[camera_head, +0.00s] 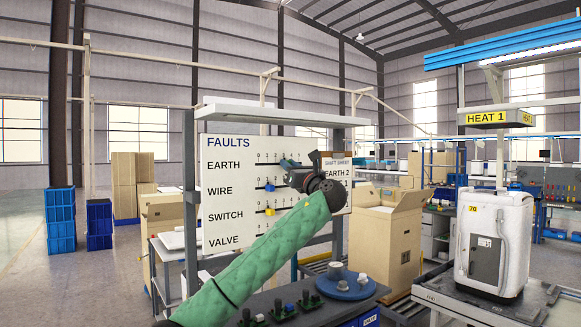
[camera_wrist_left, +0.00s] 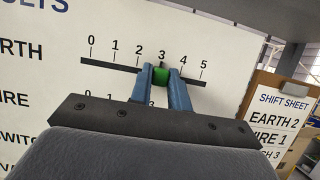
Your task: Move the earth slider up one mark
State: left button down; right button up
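The white FAULTS board (camera_head: 228,215) has rows EARTH, WIRE, SWITCH and VALVE, each with a numbered scale. In the left wrist view, the green earth slider (camera_wrist_left: 161,76) sits on the black track (camera_wrist_left: 107,66) at about mark 3 of the 0 to 5 scale. My left gripper (camera_wrist_left: 162,80) has one blue finger on each side of the slider, with no clear gap, so it looks shut on it. In the head view, the left gripper (camera_head: 291,170) is at the earth row and hides the slider. My right gripper is not in view.
Below are the blue wire slider (camera_head: 270,187) and the yellow switch slider (camera_head: 270,211). A shift sheet (camera_wrist_left: 279,108) right of the board reads EARTH 2 and WIRE 1. Cardboard boxes (camera_head: 385,240) stand to the right. A dark bench with controls (camera_head: 283,308) lies below.

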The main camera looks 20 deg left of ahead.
pick_arm(q)
jog(key=shift+w+d, duration=0.9)
jog(key=shift+w, duration=0.25)
jog(key=c, duration=1.5)
grip_release()
jog(key=shift+o, duration=0.9)
jog(key=shift+d, duration=0.1)
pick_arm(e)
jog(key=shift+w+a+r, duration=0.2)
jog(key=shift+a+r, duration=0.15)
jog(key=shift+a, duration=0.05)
